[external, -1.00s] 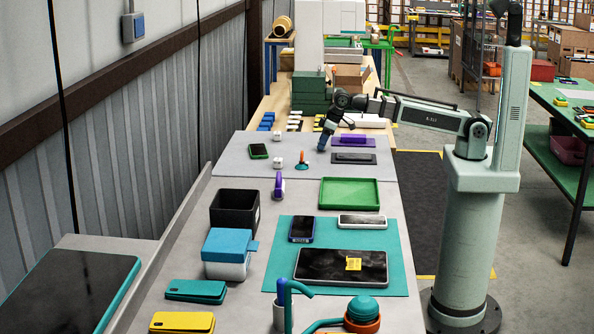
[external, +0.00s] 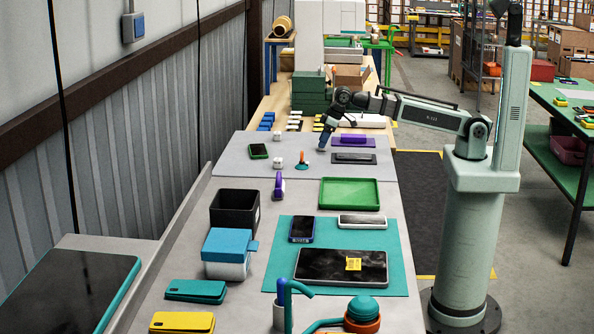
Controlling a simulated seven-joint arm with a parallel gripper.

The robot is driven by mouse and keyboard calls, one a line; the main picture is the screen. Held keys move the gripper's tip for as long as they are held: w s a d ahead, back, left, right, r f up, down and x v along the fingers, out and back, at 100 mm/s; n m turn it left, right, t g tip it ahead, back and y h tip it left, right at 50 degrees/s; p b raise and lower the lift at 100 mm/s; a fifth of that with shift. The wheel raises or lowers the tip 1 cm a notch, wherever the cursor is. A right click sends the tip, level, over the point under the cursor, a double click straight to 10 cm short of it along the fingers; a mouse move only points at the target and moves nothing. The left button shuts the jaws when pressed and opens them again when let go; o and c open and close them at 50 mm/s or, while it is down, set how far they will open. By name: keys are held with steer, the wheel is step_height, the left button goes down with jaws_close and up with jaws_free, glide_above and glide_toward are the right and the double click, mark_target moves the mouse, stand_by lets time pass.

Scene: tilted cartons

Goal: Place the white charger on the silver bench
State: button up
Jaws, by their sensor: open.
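Two small white blocks that look like chargers stand on the far grey bench section: one (external: 277,136) near its back edge, the other (external: 279,162) closer, left of an orange-and-teal item. I cannot tell which is the task's charger. The silver-grey bench (external: 330,195) runs from the front toward the back, with a paler far section (external: 235,160). My gripper (external: 321,149) points down over the far section, to the right of both white blocks and apart from them. It is open; its fingers are small and dark here, and nothing shows between them.
A purple box (external: 353,138) and a dark phone (external: 353,157) lie right of my gripper. Closer are a black bin (external: 234,212), a green tray (external: 350,193) and a teal mat (external: 400,260) with phones. Small items crowd the wooden table behind.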

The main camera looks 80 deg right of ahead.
steer(key=v, duration=1)
steer(key=shift+s+r, duration=0.2)
steer(key=shift+r, duration=0.05)
